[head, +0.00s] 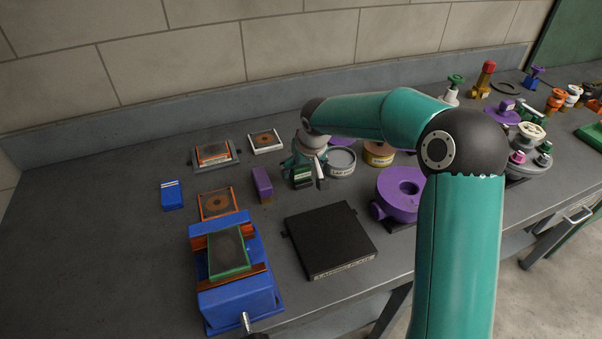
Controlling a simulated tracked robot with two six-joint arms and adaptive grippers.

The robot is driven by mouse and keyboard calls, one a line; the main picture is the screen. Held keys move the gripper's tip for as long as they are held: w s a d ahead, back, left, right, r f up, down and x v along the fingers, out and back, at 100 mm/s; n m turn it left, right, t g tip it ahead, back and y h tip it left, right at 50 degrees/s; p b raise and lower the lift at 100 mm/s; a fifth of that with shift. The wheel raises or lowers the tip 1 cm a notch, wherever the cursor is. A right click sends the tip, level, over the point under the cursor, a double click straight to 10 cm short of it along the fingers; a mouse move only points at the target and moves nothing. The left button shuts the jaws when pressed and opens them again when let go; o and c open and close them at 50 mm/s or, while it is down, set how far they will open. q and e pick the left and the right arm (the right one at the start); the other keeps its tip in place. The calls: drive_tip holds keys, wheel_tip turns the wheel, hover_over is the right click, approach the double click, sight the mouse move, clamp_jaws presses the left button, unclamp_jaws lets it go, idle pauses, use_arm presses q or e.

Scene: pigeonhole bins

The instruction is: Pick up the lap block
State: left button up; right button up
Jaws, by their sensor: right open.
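My right gripper (307,182) points down at the middle of the bench, just left of a grey tin (341,162) whose label seems to begin with "LAP". Its jaws are open; whether anything lies between them is hard to see. A purple block (262,184) stands to its left, apart from it. A blue block (172,195) with pale stripes lies farther left. No label on either block can be read, so I cannot tell which one is the lap block. A black lapping plate (330,242) lies in front of the gripper. My left gripper is not in view.
A blue vise (240,299) holds a green-edged plate (228,252). Orange-framed plates (218,203) and a white-framed one (265,141) lie behind it. A purple round housing (402,192) stands right, with an orange tin (378,153) behind. The far-left bench is clear.

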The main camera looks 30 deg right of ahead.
sight(302, 167)
drive_tip(key=x, duration=0.3)
drive_tip(key=shift+w+f+p, duration=0.2)
drive_tip(key=shift+w+p, duration=0.05)
drive_tip(key=shift+p, duration=0.05)
drive_tip(key=c, duration=1.5)
drive_tip(key=shift+r, duration=0.2)
wheel_tip(302, 167, up, 20)
drive_tip(key=shift+f, duration=0.15)
